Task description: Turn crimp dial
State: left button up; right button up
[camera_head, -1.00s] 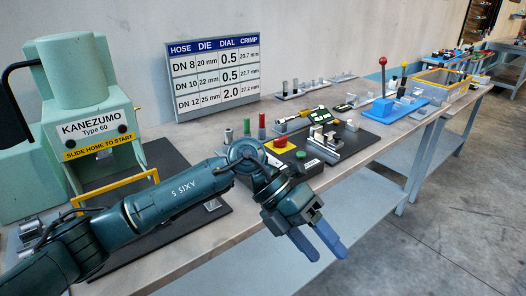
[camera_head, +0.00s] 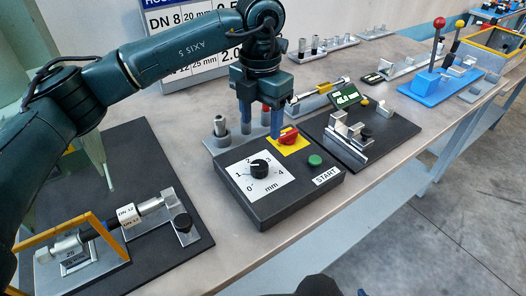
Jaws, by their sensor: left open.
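The crimp dial (camera_head: 260,169) is a black knob on a white plate (camera_head: 243,181) marked 0 to 4 mm. It sits on top of a dark control box (camera_head: 300,197). Its exact setting is too small to read. My left gripper (camera_head: 261,134) points down above the back part of the box, its two blue fingers apart and empty. In the picture the fingertips are just above the dial and beside the red switch. I cannot tell their exact height. My right gripper is not in view.
A red switch (camera_head: 289,136) on a yellow plate and a green START button (camera_head: 315,160) share the box. A press fixture with a yellow guard (camera_head: 62,238) and a DN 12 hose (camera_head: 128,215) is at left. The settings sign (camera_head: 195,70) is partly hidden by my arm.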

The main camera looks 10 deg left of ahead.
aim_at(261, 163)
pick_arm(q)
notch_tip(261, 163, down, 11)
jog(key=shift+s+r+p, duration=0.1)
jog(key=shift+s+p, duration=0.05)
jog(key=shift+p, duration=0.95)
jog(key=shift+f, duration=0.6)
pick_arm(e)
jog(key=shift+s+d+r+g+h, duration=0.2)
jog(key=shift+d+g+h, duration=0.1)
pick_arm(q)
jog(key=shift+c, duration=0.6)
jog(key=c, duration=0.9)
pick_arm(e)
jog(key=shift+s+f, duration=0.15)
jog(key=shift+s, duration=0.05)
jog(key=shift+f, duration=0.15)
